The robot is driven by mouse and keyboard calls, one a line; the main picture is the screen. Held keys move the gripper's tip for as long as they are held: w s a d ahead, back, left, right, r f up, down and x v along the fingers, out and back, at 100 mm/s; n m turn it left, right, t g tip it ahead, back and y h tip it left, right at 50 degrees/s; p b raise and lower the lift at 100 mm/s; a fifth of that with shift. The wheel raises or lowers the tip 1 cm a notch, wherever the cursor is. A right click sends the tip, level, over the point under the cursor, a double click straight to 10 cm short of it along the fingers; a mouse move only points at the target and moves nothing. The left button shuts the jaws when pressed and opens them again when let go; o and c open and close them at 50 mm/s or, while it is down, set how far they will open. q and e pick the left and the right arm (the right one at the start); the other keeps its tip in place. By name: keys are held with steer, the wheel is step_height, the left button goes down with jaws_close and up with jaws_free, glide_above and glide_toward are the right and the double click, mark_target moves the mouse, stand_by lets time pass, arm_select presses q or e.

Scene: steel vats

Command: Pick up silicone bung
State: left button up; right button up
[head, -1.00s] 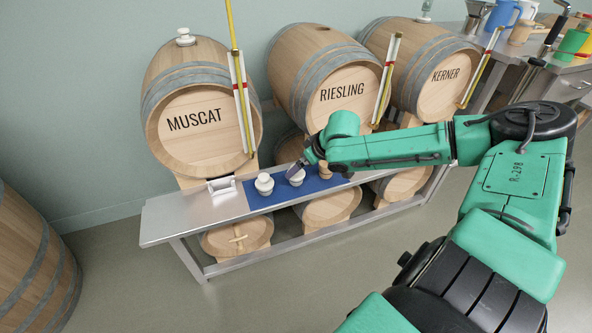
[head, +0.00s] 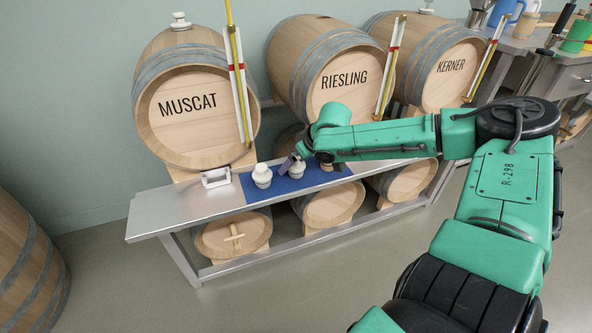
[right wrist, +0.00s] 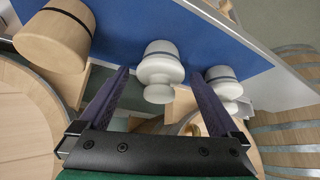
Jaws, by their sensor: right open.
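Two white bungs with dark bands stand on a blue mat (head: 252,192); one bung (head: 262,177) is at its left end, the other (head: 297,169) nearer its middle. A light wooden bung (right wrist: 48,40) is on the mat's other side. My right gripper (head: 288,163) is open at the middle white bung. In the right wrist view this bung (right wrist: 158,72) shows between the two dark fingers, with no clear contact. The left-end white bung (right wrist: 222,78) is beyond one finger, partly hidden by it. My left gripper is not in view.
The mat lies on a steel bench (head: 165,208). Barrels marked Muscat (head: 190,125), Riesling (head: 345,95) and Kerner (head: 450,75) stand behind it, with upright gauges in front. A small white holder (head: 216,178) sits left of the mat. The bench's left end is clear.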

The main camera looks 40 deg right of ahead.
steer(key=c, duration=1.5)
